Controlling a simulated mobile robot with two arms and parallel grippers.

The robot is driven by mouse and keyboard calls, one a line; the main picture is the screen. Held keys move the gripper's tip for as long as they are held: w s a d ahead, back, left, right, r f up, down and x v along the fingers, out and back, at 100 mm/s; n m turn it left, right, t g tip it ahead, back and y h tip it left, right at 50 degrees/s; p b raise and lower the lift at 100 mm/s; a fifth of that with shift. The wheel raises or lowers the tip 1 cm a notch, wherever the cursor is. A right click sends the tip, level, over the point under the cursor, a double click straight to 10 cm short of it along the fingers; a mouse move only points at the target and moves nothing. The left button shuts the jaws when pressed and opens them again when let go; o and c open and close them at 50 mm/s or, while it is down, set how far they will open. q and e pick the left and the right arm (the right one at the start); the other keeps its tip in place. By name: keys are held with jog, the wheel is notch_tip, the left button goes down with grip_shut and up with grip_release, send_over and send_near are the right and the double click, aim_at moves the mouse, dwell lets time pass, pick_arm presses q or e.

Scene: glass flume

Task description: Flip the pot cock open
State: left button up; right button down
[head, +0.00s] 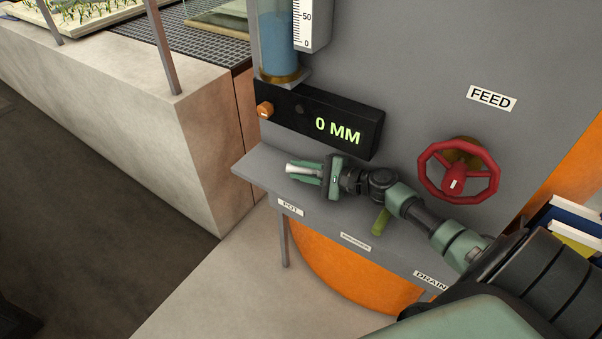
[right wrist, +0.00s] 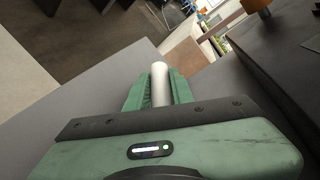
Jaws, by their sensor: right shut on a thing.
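My right gripper (head: 303,172) reaches in from the right over the grey ledge, with its green fingers pointing left. It is shut on a pale, rounded handle (right wrist: 160,82), which sticks out between the fingers in the right wrist view. The handle is just above the POT label (head: 290,206), so it appears to be the pot cock's lever; its pivot and body are hidden by the gripper. In the head view only its pale tip (head: 293,168) shows. My left gripper is not in view.
A green lever (head: 381,222) is below my right forearm, near the ledge's front. A red FEED handwheel (head: 457,184) is to the right.

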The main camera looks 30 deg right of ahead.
jog(key=c, duration=1.2)
grip_release()
jog(key=shift+c, duration=0.2)
